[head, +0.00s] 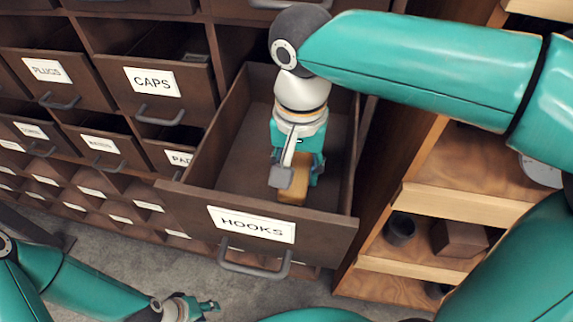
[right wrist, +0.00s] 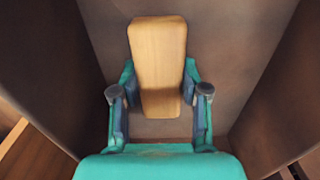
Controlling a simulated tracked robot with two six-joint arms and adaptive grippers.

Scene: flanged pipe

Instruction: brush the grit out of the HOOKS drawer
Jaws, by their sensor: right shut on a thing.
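The HOOKS drawer (head: 258,225) is pulled out of the cabinet, its label facing front. My right gripper (head: 296,178) reaches down inside it, shut on a pale wooden block-like brush (head: 292,192). In the right wrist view the brush (right wrist: 158,55) stands between the two fingers, over the drawer floor (right wrist: 215,35). I cannot see its bristles, or tell whether it touches the floor. No grit can be made out on the visible floor. My left gripper (head: 207,304) is outside, low in front of the cabinet; its opening is too small to judge.
The drawer walls stand close on both sides of my right gripper. The CAPS drawer (head: 153,80) and PLUGS drawer (head: 47,71) are to the left. Wooden shelves (head: 455,205) with a dark cup (head: 399,229) and a brown box (head: 460,238) stand at the right.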

